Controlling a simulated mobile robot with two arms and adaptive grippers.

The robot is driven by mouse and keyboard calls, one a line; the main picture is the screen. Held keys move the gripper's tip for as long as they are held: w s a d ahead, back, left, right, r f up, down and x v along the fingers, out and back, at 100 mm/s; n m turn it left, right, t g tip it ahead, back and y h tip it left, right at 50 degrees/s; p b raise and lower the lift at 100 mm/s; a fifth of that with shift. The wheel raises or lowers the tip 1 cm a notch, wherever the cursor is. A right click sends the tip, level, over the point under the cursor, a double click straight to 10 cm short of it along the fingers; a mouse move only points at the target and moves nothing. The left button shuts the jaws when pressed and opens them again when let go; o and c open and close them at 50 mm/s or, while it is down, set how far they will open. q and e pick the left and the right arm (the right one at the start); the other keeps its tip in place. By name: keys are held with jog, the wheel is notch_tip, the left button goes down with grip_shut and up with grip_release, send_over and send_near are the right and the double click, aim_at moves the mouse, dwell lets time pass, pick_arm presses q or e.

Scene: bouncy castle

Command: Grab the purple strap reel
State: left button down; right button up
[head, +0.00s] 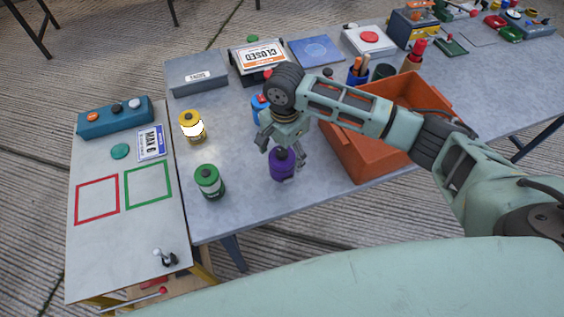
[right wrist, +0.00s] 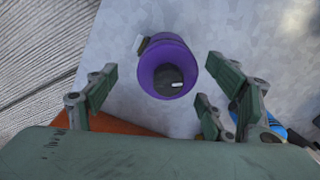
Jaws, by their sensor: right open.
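The purple strap reel (head: 282,164) stands on the grey table near its front edge in the head view. It also shows in the right wrist view (right wrist: 167,68), seen from above with a dark hollow centre and a small pale tab at its side. My right gripper (head: 284,141) is open, above and just behind the reel in the head view. In the right wrist view its open fingers (right wrist: 165,95) spread on either side of the reel, with nothing held between them. My left gripper is not in view.
A green reel (head: 209,182), a yellow reel (head: 192,127) and a blue reel (head: 259,108) stand nearby on the table (head: 235,213). An orange crate (head: 367,157) lies to the right, under my right arm. A lower side table (head: 88,247) adjoins at left.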

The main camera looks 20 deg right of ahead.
jog(key=f, duration=0.3)
jog(key=f+p, duration=0.1)
jog(key=f, duration=0.1)
jog(key=shift+w+a+f, duration=0.1)
jog(key=shift+w+f, duration=0.05)
jog(key=shift+w, duration=0.1)
jog(key=shift+c, duration=0.2)
jog(key=c, duration=1.5)
jog(key=shift+c, duration=0.3)
